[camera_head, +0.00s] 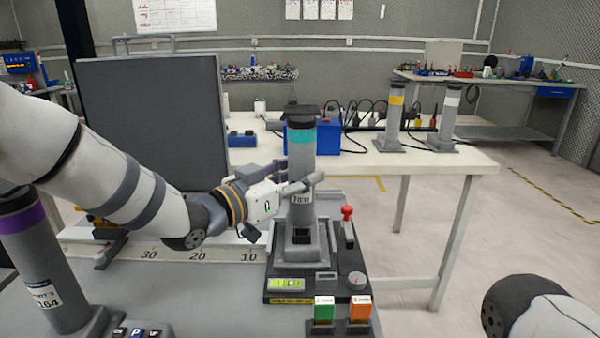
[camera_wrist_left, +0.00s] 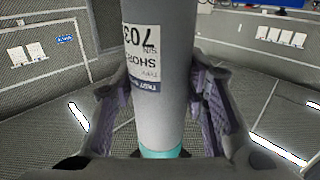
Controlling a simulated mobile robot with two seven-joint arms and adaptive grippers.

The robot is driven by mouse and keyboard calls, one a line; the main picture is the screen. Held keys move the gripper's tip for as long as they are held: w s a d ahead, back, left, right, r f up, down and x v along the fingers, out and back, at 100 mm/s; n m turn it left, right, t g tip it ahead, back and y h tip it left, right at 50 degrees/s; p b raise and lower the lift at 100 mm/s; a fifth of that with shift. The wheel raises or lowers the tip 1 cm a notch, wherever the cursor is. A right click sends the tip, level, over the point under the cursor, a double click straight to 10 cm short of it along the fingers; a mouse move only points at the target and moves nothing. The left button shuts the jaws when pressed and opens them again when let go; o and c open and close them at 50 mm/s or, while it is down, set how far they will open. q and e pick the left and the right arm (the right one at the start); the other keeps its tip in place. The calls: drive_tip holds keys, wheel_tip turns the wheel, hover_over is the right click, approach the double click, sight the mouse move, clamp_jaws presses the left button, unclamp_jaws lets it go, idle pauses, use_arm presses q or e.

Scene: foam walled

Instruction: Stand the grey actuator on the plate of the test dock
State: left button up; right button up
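The grey actuator (camera_head: 302,215) with a teal band and black cap stands upright over the test dock (camera_head: 290,298). Its foot is at the dock's plate (camera_head: 298,270); I cannot tell whether it rests fully on it. My left gripper (camera_head: 302,187) reaches in from the left with its fingers around the actuator's middle. In the left wrist view the actuator (camera_wrist_left: 160,85) runs between the two fingers (camera_wrist_left: 162,110), which appear to press on its sides. Its printed label shows upside down there. My right gripper is out of view.
The dock carries a red knob (camera_head: 347,212), a green button (camera_head: 324,311) and an orange button (camera_head: 360,309). A purple-banded actuator (camera_head: 45,265) stands front left. Yellow-banded (camera_head: 391,120) and white-banded (camera_head: 446,118) actuators stand on the back table. A dark panel (camera_head: 150,125) rises behind my left arm.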

sight(292, 174)
use_arm(q)
drive_tip(key=o, duration=0.4)
drive_tip(key=shift+o, duration=0.2)
drive_tip(key=shift+r, duration=0.2)
drive_tip(key=v, duration=0.6)
drive_tip(key=shift+s+a+r+p, duration=0.1)
drive_tip(key=shift+s+a+p, duration=0.15)
drive_tip(key=shift+p, duration=0.15)
drive_tip(key=shift+s+a, duration=0.3)
drive_tip(key=shift+s, duration=0.05)
